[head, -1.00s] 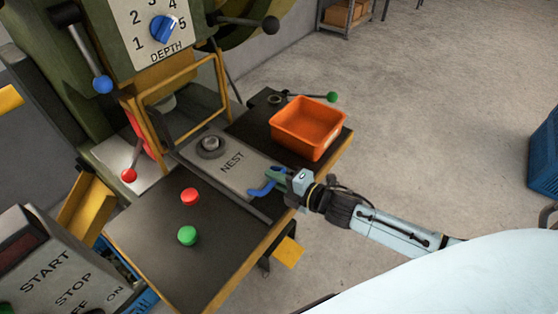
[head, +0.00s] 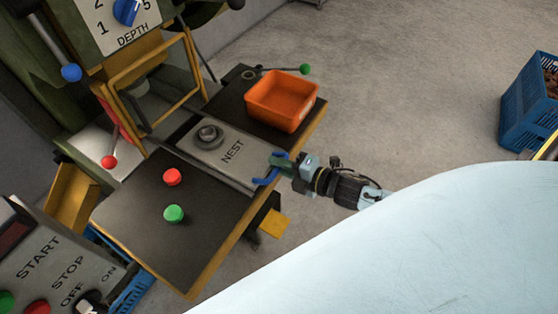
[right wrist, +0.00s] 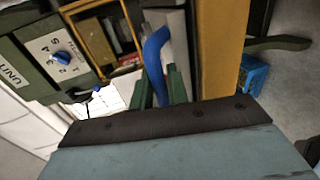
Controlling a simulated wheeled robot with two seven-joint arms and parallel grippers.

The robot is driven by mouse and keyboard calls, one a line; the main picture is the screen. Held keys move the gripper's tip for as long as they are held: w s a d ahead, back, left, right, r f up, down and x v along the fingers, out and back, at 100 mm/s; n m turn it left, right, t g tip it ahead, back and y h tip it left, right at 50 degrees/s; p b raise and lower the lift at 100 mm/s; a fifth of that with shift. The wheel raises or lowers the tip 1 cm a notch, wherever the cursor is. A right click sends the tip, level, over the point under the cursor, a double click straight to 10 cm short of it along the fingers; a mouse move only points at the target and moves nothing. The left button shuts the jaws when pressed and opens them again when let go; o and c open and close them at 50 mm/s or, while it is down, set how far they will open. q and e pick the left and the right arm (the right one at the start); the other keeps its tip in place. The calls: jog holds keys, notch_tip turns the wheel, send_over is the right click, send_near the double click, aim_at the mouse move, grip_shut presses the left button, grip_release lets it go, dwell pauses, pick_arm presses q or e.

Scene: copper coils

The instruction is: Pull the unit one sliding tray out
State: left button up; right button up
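The unit one sliding tray is a grey plate marked NEST (head: 215,150) with a round metal seat (head: 208,133) on it. It lies between two dark table tops, partly drawn out from the machine toward the front right. Its blue handle (head: 262,181) is at the outer end, and it also shows in the right wrist view (right wrist: 153,48). My right gripper (head: 281,166) is at the handle. In the right wrist view its green fingers (right wrist: 160,88) stand on both sides of the blue bar and look closed on it. My left gripper is not in view.
An orange bin (head: 282,103) stands on the table behind the tray. Red (head: 172,176) and green (head: 174,213) buttons stand on the near table top. A yellow guard frame (head: 195,68) is at the tray's inner end. A blue crate (head: 525,110) stands at far right on open floor.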

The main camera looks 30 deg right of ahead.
jog(key=o, duration=0.3)
